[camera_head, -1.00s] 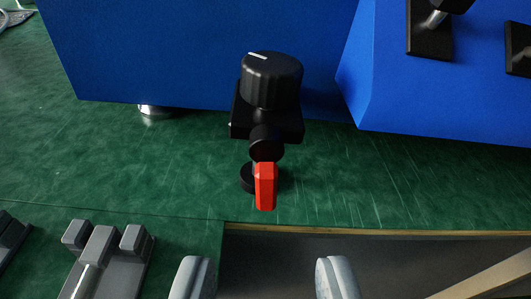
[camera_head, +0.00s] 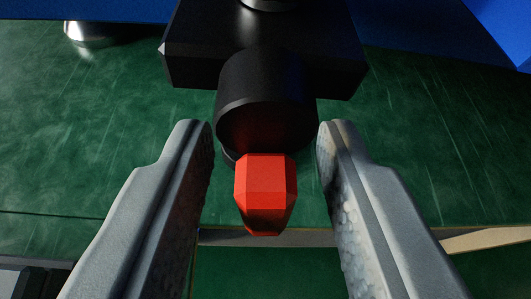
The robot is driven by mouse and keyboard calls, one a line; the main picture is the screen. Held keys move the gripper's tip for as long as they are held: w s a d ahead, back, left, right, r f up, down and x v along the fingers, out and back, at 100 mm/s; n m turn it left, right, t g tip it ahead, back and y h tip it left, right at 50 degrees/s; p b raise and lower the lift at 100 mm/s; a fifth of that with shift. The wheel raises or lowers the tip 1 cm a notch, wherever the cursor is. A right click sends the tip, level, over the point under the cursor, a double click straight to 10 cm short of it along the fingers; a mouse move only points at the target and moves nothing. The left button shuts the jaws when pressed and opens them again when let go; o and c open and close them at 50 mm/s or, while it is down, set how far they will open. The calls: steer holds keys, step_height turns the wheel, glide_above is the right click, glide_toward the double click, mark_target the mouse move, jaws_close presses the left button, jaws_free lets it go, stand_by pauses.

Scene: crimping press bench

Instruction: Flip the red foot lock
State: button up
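The red foot lock (camera_head: 266,190) is a short faceted lever in the middle of the view, pointing toward me. It sits at the front of a round black pivot (camera_head: 264,105), below a black block (camera_head: 190,45). My gripper (camera_head: 265,140) is open. Its two grey fingers stand on either side of the red lever and the pivot, with a visible gap on each side. Neither finger appears to touch the lever. The foot's base under the pivot is mostly hidden.
The blue press body (camera_head: 420,42) stands behind the foot. A shiny metal foot (camera_head: 90,33) shows at the upper left. The green bench top (camera_head: 100,130) is clear on both sides. The bench's front edge (camera_head: 300,238) runs just below the lever.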

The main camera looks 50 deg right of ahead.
jaws_close()
steer(key=shift+a+m+y, duration=0.1)
steer(key=shift+m+y, duration=0.3)
steer(key=shift+m, duration=0.1)
jaws_free()
steer(key=shift+a, duration=0.1)
steer(key=v, duration=1.7)
steer(key=shift+s+f, duration=0.2)
steer(key=shift+s, duration=0.05)
